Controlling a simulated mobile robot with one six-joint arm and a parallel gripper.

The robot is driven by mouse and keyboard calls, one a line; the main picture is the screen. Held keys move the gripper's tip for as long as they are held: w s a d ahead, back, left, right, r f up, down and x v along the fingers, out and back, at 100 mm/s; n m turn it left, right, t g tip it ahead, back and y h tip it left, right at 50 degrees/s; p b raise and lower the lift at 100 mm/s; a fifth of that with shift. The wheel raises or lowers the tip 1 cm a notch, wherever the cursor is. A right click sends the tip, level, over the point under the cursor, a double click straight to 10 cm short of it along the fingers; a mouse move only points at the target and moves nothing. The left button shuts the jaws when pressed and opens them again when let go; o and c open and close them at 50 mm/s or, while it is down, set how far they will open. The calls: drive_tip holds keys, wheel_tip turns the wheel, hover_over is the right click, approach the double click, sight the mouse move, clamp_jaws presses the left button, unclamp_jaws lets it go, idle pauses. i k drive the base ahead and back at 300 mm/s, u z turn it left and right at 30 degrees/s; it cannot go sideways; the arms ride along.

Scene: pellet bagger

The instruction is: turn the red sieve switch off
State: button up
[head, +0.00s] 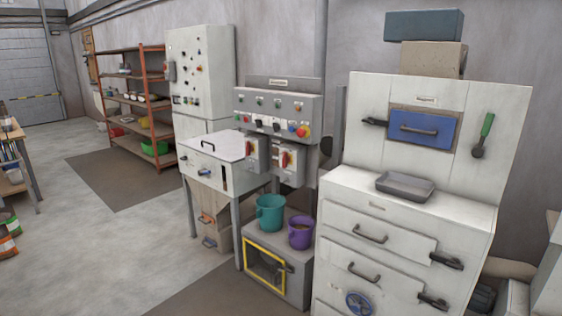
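Two grey switch boxes hang under the grey control panel (278,108) in the middle of the head view. The left box has a red switch (250,146), and the right box has another red switch (285,160). Both handles are small and their exact positions are hard to read. No readable label tells which one is the sieve switch. The panel above carries several small knobs and buttons, including a red button (301,132). My gripper is not in view.
A white-topped table (215,146) stands left of the switches. Below them, a teal bucket (270,213) and a purple bucket (300,233) sit on a grey box (297,280). A white drawer cabinet (400,215) stands close on the right. The floor at left is open.

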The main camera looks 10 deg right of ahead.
sight(286, 159)
drive_tip(key=i, duration=0.85)
drive_tip(key=u, duration=0.05)
drive_tip(key=k, duration=0.6)
drive_tip(key=u, duration=0.4)
drive_tip(key=i, duration=0.6)
drive_tip(key=u, duration=0.65)
drive_tip(key=i, duration=0.7)
drive_tip(key=u, duration=0.2)
